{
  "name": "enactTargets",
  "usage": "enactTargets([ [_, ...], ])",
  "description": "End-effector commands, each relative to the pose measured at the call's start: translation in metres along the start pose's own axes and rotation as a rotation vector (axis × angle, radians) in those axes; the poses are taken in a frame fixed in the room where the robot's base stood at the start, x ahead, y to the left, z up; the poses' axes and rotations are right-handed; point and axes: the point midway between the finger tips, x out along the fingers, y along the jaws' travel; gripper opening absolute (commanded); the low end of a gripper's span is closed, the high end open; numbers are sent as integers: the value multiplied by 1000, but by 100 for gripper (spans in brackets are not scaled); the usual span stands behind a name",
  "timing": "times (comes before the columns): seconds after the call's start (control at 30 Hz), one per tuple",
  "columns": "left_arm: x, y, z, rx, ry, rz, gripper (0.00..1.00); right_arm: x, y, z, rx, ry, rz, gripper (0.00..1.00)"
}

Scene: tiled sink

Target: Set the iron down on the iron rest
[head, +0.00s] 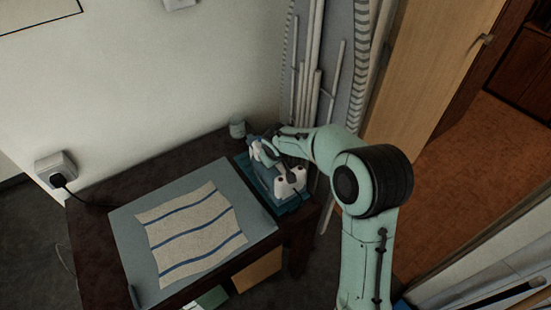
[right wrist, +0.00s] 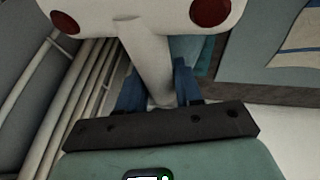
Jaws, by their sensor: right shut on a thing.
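My right gripper (head: 272,143) reaches in from the right and is shut on the iron's handle. In the right wrist view, the blue fingers of the right gripper (right wrist: 158,90) close around the iron's white handle (right wrist: 147,65), with the red-dotted end of the iron above. My left gripper is out of view.
White poles (head: 313,60) lean at the wall. A plugged socket (head: 55,168) is at left.

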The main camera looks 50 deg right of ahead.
Motion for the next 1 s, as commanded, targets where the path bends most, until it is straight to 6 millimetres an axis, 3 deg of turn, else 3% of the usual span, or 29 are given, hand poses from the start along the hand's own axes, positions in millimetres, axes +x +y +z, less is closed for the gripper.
enactTargets([
  [0.9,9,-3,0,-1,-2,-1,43,6,-1,0,1,10,1,0],
  [0.93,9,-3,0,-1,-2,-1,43,6,-1,0,1,10,1,38],
  [1.0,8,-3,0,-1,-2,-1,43,6,-1,1,1,8,1,61],
])
